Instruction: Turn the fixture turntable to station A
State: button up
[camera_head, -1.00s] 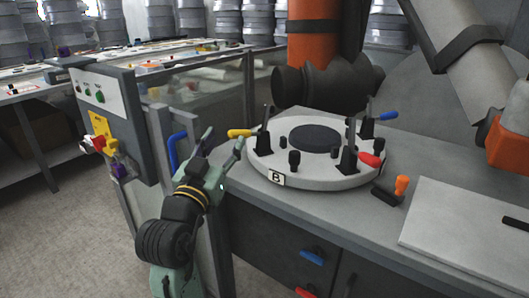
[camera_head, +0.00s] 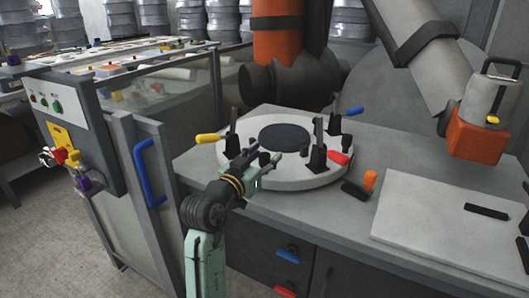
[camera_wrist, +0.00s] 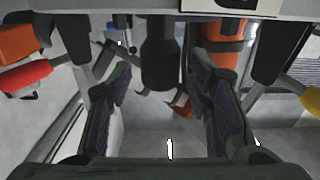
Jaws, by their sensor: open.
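The fixture turntable (camera_head: 312,182) is a round pale disc on the grey bench, with a dark round pad (camera_head: 284,137) in its middle. Around it stand short black pegs and black clamps with a yellow handle (camera_head: 207,138), a blue handle (camera_head: 355,111) and a red handle (camera_head: 338,158). My gripper (camera_head: 258,157) is at the disc's front-left rim. In the wrist view my gripper (camera_wrist: 157,65) is open, and a black peg (camera_wrist: 160,50) stands between its spread fingers. I cannot tell whether they touch it. A white label shows only partly at the wrist view's top edge; its letter is cut off.
A black block (camera_head: 355,190) with an orange knob (camera_head: 369,179) sits right of the turntable. A pale flat board (camera_head: 420,225) lies further right. An orange-ended arm (camera_head: 475,135) hangs above it. A cabinet with a blue handle (camera_head: 146,172) stands left.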

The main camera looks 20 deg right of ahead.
jog(key=shift+w+d, duration=0.2)
jog(key=shift+c, duration=0.6)
grip_shut()
